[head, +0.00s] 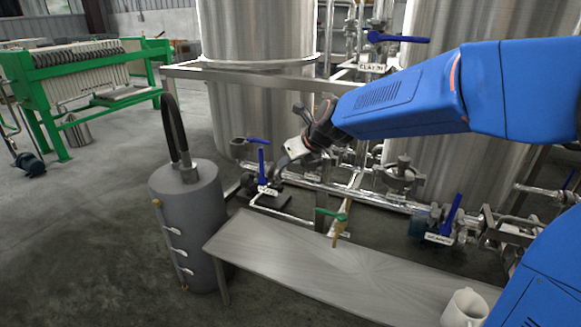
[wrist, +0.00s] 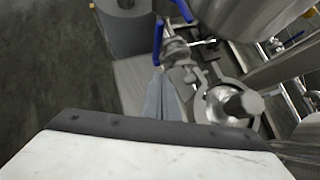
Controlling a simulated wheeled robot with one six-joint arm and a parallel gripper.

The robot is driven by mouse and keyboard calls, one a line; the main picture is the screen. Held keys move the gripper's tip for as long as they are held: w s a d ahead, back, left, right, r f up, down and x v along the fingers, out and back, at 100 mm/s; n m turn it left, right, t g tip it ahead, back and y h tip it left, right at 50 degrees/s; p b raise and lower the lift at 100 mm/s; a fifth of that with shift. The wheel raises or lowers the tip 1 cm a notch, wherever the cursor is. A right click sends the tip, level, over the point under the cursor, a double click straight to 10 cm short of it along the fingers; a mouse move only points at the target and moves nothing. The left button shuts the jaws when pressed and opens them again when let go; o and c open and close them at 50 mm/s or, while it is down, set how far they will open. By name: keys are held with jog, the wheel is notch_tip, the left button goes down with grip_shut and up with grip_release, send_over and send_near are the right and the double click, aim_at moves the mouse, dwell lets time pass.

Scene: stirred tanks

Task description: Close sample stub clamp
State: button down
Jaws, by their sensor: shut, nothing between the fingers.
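My gripper (head: 281,163) is low in front of the tank pipework, beside an upright blue valve handle (head: 262,163). In the wrist view, its grey fingers (wrist: 160,82) are together, with nothing between them. Just right of the fingertips is a grey metal fitting (wrist: 182,74) on the pipe end, which may be the sample stub clamp. I cannot tell whether its clamp is open or shut, or whether the fingers touch it. A blue handle (wrist: 158,42) stands beyond the fingertips. A round metal valve body (wrist: 228,105) is to their right.
A grey cylinder (head: 187,215) with a black hose is at left. Steel tanks (head: 257,95) and pipes crowd the space behind. Open floor lies at left.

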jog(key=shift+w+a, duration=0.1)
jog(key=shift+w, duration=0.85)
